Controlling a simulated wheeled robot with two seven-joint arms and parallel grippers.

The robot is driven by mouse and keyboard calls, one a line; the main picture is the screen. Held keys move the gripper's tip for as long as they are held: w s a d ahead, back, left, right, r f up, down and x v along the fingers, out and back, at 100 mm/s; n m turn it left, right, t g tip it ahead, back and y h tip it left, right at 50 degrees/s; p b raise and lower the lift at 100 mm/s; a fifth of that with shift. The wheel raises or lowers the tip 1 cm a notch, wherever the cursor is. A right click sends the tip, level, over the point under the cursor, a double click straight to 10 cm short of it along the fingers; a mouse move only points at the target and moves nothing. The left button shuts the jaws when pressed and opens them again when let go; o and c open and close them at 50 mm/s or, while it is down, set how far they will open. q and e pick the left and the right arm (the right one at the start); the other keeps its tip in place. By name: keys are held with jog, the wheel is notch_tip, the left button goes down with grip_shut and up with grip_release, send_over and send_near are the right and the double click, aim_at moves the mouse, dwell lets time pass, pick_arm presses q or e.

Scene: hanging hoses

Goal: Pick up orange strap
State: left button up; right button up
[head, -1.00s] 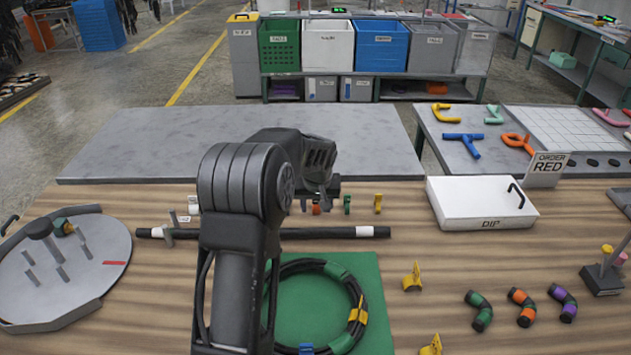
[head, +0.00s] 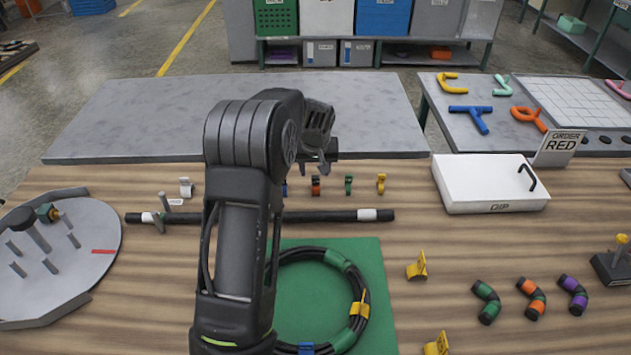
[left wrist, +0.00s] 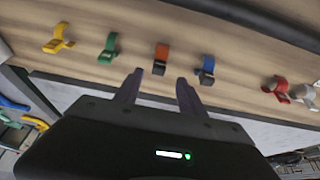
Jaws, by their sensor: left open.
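The orange strap (head: 316,186) is a small upright piece in the row of straps at the back of the wooden table. It also shows in the left wrist view (left wrist: 161,58), beyond and roughly between the fingertips. My left gripper (head: 322,168) is open and empty, pointing down just behind the orange strap. In the left wrist view its two fingers (left wrist: 158,84) are apart and do not touch the strap. My right gripper is in neither view.
Green (head: 348,185), yellow (head: 381,183) and blue (left wrist: 207,68) straps stand close beside the orange one. A black hose (head: 330,216) lies in front of the row. A coiled hose sits on a green mat (head: 385,320). A white box (head: 489,183) stands to the right.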

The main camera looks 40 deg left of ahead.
aim_at(315, 177)
pick_arm(q)
jog(key=shift+w+a+f, duration=0.1)
jog(key=shift+w+f, duration=0.05)
jog(key=shift+f, duration=0.3)
jog(key=shift+w+f+p, duration=0.1)
jog(key=shift+f+p, duration=0.2)
jog(key=shift+f, duration=0.05)
jog(key=p+x, duration=0.1)
jog(key=x, duration=0.2)
jog(key=shift+w+a+f, duration=0.1)
jog(key=shift+w+f, duration=0.05)
jog(key=shift+f, duration=0.1)
jog(key=shift+w+a+f, duration=0.15)
jog(key=shift+f, duration=0.25)
jog(key=shift+c, duration=0.5)
grip_shut()
